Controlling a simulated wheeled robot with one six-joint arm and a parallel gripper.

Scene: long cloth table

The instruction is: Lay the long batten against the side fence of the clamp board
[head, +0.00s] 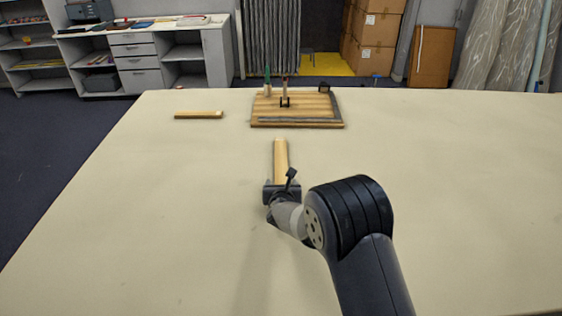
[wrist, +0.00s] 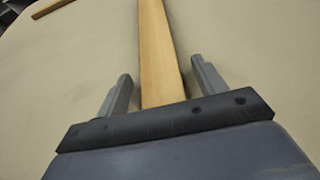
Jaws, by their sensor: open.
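A light wooden batten (head: 280,155) lies on the table in front of my gripper, pointing away toward the board. In the wrist view this batten (wrist: 158,48) runs between the two fingers of my gripper (wrist: 160,70), with a gap on each side. The gripper (head: 282,184) is open, and its body hides the near end. A second, seemingly shorter batten (head: 198,115) lies crosswise to the left. The clamp board (head: 275,107) lies farther back, with a grey strip (head: 297,121) along its front edge and a dark strip along its right edge.
On the board stand a clamp-like upright (head: 285,95), a green-topped piece (head: 267,80) and a dark block (head: 324,87). The cloth table (head: 450,180) is clear on the right and front left. Shelves and cartons stand beyond it.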

